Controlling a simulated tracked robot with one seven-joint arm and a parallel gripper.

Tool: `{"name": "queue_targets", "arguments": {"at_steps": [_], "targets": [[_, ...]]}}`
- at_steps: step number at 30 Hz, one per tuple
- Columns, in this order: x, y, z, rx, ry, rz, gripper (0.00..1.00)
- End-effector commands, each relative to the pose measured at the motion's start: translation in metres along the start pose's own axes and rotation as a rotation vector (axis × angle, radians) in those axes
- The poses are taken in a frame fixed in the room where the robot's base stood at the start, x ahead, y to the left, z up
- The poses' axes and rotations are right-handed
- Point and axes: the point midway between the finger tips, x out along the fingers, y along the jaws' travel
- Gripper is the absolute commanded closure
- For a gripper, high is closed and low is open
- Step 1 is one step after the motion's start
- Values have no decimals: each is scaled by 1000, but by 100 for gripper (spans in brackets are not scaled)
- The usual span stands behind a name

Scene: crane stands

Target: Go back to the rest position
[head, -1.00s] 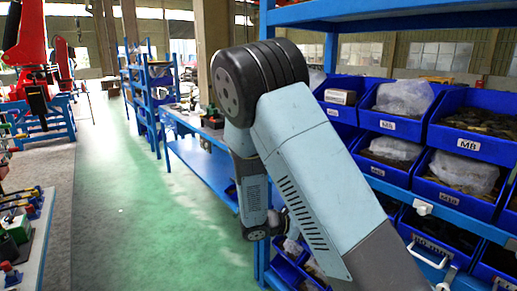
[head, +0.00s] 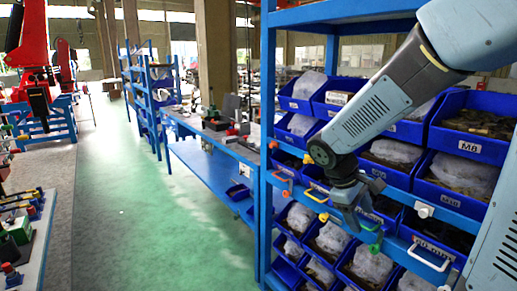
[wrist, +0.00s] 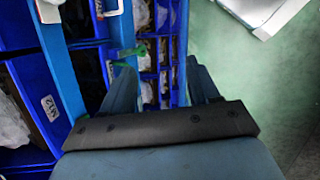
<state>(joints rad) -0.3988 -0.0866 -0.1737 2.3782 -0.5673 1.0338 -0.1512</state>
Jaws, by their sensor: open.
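My gripper (head: 362,222) hangs in front of the blue shelf rack (head: 268,150), at the level of its coloured handles, with the forearm coming in from the upper right. In the wrist view, the two blue-grey fingers of my gripper (wrist: 163,84) are spread apart with nothing between them. A green handle (wrist: 132,51) shows just beyond the left finger; I cannot tell whether they touch. In the head view a green handle (head: 375,246) is close below the fingertips.
Blue bins (head: 470,145) with bagged parts fill the rack at right. A white handle (head: 424,210) and a yellow handle (head: 316,195) stick out from its front. A blue workbench (head: 205,160) stands further back. The green floor (head: 130,220) at left is clear.

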Motion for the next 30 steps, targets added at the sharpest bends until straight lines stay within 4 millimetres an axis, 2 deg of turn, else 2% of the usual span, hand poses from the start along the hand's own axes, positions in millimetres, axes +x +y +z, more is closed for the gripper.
{"name": "queue_targets", "arguments": {"at_steps": [6, 18, 24, 30], "targets": [[-27, -6, 34, 208, 147, -85, 40], [-77, -27, 87, 564, 417, -210, 40], [-99, -40, 108, 715, 542, -252, 40], [-112, -49, 116, 795, 614, -273, 40]]}}
